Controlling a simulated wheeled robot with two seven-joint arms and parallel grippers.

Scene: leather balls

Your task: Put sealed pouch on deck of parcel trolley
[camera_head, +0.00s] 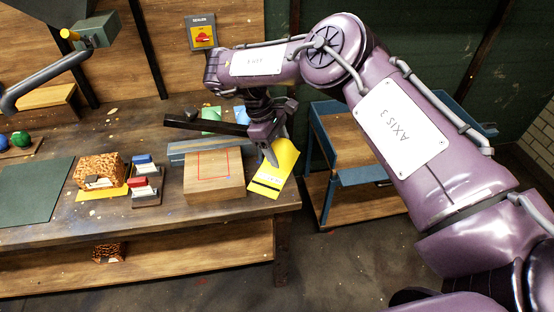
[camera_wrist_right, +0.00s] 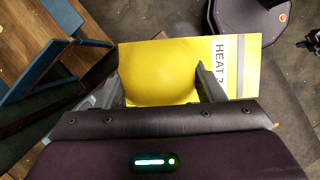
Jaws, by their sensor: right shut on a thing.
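The sealed pouch is a flat yellow packet (camera_head: 278,168) with a dark band. It hangs tilted at the table's right front edge in the head view. My right gripper (camera_head: 269,155) is shut on its upper part. In the right wrist view the pouch (camera_wrist_right: 160,75) bulges between the two fingers and bears a grey stripe and printed text. The parcel trolley (camera_head: 347,178) has a blue frame and stands right of the table, apart from the pouch. Its upper wooden deck (camera_head: 345,135) is partly hidden behind my right arm. My left gripper is not in view.
The wooden table holds a wooden box with a red outline (camera_head: 213,178), a cork-like block (camera_head: 98,170), small red and blue items (camera_head: 145,175), a dark green mat (camera_head: 35,190) and balls (camera_head: 20,140). The visible trolley deck looks bare.

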